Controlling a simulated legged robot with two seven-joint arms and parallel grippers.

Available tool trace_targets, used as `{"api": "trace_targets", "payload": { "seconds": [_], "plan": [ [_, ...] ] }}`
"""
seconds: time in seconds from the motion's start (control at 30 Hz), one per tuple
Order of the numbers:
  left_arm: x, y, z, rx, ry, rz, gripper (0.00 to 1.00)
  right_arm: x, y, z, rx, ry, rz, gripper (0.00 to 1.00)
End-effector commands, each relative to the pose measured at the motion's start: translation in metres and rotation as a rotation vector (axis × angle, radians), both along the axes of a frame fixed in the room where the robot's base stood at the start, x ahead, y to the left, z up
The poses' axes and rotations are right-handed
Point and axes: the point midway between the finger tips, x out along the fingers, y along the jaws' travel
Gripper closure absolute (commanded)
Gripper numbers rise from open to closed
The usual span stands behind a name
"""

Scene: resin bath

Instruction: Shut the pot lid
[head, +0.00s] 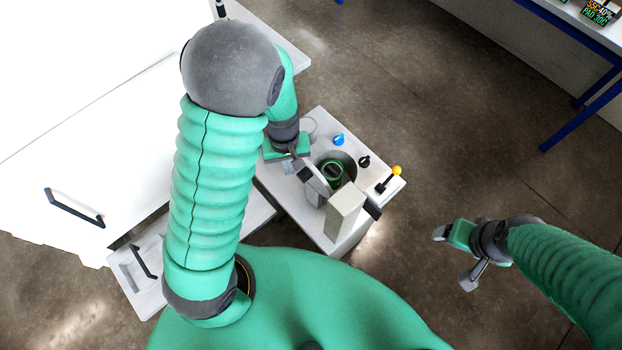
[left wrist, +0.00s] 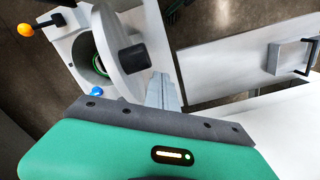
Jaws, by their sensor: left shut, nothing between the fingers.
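The pot (head: 350,158) is sunk into a pale bench unit, with a green-rimmed dark object inside its opening. Its round grey lid (left wrist: 113,50) stands tilted up, open, beside the opening in the left wrist view, with a black handle (left wrist: 133,58) on its outer face. In the head view the lid (head: 316,180) shows nearly edge-on. My left gripper (head: 299,166) is shut and empty, on the lid's outer side. Its fingers also show close to the lid in the left wrist view (left wrist: 162,88); I cannot tell whether they touch. My right gripper (head: 453,258) is open and empty, off to the right over the floor.
A blue knob (head: 338,140), a black knob (head: 364,161) and a yellow-tipped lever (head: 390,178) stand on the unit. A pale block (head: 345,212) rises at its near side. A white cabinet (head: 80,150) with black handles is at left.

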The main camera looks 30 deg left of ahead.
Motion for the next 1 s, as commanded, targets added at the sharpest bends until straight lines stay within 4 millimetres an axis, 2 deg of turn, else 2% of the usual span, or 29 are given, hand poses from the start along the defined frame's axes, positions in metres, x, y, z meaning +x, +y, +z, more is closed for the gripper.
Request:
{"api": "trace_targets", "payload": {
  "seconds": [0.33, 1.0],
  "plan": [
    [0.003, -0.001, 0.001, 0.000, 0.000, 0.000, 1.00, 0.000, 0.000, 0.002, 0.000, 0.000, 0.000, 0.21],
    [0.047, -0.020, 0.009, 0.000, 0.000, -0.001, 1.00, 0.000, 0.000, 0.023, 0.000, 0.000, 0.000, 0.21]
  ]
}}
